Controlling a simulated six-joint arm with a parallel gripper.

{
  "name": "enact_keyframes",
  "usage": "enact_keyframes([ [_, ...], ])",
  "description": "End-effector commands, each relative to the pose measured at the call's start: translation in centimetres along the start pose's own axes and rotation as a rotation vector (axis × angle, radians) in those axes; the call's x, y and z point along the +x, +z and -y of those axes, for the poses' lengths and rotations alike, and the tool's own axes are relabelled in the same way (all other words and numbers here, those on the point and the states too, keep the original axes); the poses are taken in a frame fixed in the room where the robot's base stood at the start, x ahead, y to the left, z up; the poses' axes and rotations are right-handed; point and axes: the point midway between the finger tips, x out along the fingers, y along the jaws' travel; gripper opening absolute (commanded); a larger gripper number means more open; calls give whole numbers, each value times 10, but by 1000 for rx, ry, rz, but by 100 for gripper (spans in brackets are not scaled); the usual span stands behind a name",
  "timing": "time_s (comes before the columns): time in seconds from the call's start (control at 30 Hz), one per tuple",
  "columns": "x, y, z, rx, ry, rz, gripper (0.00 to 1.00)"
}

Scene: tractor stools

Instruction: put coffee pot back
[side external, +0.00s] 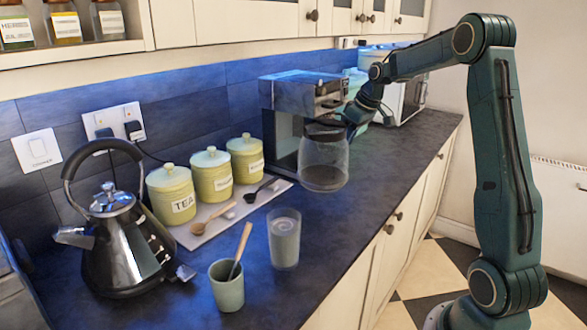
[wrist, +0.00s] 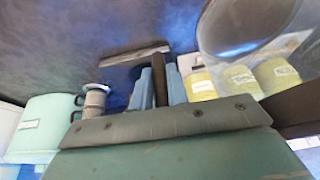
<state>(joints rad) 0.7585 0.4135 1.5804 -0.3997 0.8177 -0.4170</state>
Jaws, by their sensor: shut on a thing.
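The coffee pot (side external: 325,165) is a clear glass jug with a dark top, upright and above the worktop in the side view. My gripper (side external: 354,117) is at the pot's upper right, shut on its handle. In the wrist view my two blue fingers (wrist: 160,88) close on a dark upright piece. The coffee machine (side external: 300,92), silver and dark, stands just behind and left of the pot against the wall. The pot overlaps the machine's front in the side view, so I cannot tell how far apart they are.
Yellow-green canisters (side external: 212,176) stand on a pale tray (side external: 205,230) left of the machine. A kettle (side external: 125,245), a green cup (side external: 227,286) and a glass tumbler (side external: 285,240) stand nearer. Wall cupboards (side external: 245,22) hang above. The worktop right of the tumbler is clear.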

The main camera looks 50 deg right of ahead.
Motion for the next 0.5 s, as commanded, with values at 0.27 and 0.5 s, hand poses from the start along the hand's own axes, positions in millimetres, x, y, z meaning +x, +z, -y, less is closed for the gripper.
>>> enact_keyframes([
  [0.27,42,18,0,-1,0,0,0],
  [0.5,55,22,0,-1,1,-2,0],
])
